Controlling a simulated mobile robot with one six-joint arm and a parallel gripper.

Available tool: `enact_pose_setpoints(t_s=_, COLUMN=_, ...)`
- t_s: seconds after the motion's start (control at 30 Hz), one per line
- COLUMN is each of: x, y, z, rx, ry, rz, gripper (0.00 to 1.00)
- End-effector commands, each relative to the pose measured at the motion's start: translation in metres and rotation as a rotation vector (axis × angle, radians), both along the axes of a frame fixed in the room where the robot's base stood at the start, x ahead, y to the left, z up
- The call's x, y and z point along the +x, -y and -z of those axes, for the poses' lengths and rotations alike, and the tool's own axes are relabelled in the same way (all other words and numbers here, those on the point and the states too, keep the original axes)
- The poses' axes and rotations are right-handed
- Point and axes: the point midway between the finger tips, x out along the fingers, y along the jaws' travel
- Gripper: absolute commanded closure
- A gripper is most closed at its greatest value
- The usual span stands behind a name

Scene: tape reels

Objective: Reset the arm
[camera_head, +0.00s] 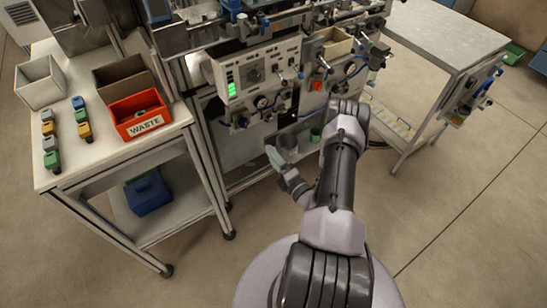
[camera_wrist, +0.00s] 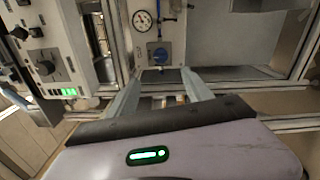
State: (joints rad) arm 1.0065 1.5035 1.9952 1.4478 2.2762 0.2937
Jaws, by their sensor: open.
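My gripper (camera_head: 273,157) is in front of the lower part of the machine, left of my raised arm links. In the wrist view my gripper (camera_wrist: 160,92) has its two pale fingers apart. I see nothing between them. My arm reaches up and forward from my base, then bends back down to the left to the gripper.
The machine's control panel (camera_head: 258,70) has a green display, and a gauge (camera_wrist: 142,20) shows ahead of the fingers. A grey table (camera_head: 447,35) stands at right.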

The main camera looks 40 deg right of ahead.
Motion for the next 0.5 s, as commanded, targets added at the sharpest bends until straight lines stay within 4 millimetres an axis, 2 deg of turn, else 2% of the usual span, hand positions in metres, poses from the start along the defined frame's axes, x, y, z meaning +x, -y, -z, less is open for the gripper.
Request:
enact_pose_setpoints(t_s=0.27, x=0.001, y=0.0, z=-0.001, rx=-0.003, ry=0.001, rz=-0.004, gripper=0.41)
enact_pose_setpoints(t_s=0.33, x=0.011, y=-0.007, z=-0.015, rx=-0.034, ry=0.012, rz=-0.053, gripper=0.41)
enact_pose_setpoints(t_s=0.37, x=0.019, y=-0.014, z=-0.028, rx=-0.062, ry=0.023, rz=-0.096, gripper=0.41)
enact_pose_setpoints(t_s=0.43, x=0.044, y=-0.043, z=-0.071, rx=-0.168, ry=0.058, rz=-0.254, gripper=0.41)
enact_pose_setpoints(t_s=0.47, x=0.054, y=-0.062, z=-0.094, rx=-0.229, ry=0.078, rz=-0.342, gripper=0.41)
enact_pose_setpoints(t_s=0.5, x=0.065, y=-0.091, z=-0.125, rx=-0.32, ry=0.107, rz=-0.469, gripper=0.41)
